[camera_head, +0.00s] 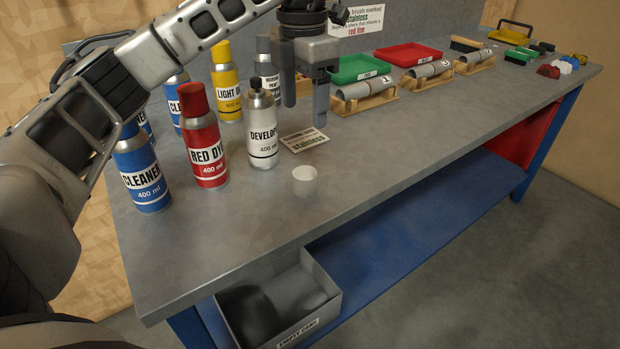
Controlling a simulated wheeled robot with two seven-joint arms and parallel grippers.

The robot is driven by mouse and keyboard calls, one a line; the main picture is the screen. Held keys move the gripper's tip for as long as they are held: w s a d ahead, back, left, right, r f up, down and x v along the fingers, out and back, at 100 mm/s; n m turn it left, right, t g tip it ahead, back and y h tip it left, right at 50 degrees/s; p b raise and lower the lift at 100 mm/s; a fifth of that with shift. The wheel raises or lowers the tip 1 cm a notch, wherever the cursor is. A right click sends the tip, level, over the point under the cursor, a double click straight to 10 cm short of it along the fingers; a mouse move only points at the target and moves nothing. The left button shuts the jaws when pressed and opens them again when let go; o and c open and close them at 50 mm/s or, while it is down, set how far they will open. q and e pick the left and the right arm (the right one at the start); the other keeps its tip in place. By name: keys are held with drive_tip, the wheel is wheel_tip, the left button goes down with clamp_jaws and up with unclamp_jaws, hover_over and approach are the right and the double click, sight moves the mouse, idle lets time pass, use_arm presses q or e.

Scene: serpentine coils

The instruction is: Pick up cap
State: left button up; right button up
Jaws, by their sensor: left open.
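A small white cap (304,181) stands by itself on the grey bench top, in front of the white developer can (262,128). The developer can stands upright with its dark nozzle bare. My left gripper (305,114) points down with its fingers apart and nothing between them. In the picture it is above and behind the cap, just right of the developer can, and it does not touch the cap. My right gripper is out of view.
A red dye can (204,140) and blue cleaner can (141,170) stand left. A stainless label card (304,140) lies behind the cap. Green (360,69) and red (408,55) trays and wooden racks with metal tubes stand right. A grey bin (318,292) sits below. Bench right of the cap is clear.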

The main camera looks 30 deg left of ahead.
use_arm(q)
hover_over(305, 173)
drive_tip(key=f, duration=0.9)
drive_tip(key=shift+s+f+b, duration=0.15)
drive_tip(key=shift+s+b, duration=0.05)
drive_tip(key=shift+b, duration=0.2)
drive_tip(key=shift+w+f+p, duration=0.15)
drive_tip(key=shift+f+p, duration=0.1)
drive_tip(key=shift+f, duration=1.35)
drive_tip(key=shift+w+f+p, duration=0.1)
drive_tip(key=shift+f+p, duration=0.1)
drive_tip(key=shift+f, duration=1.35)
drive_tip(key=c, duration=1.1)
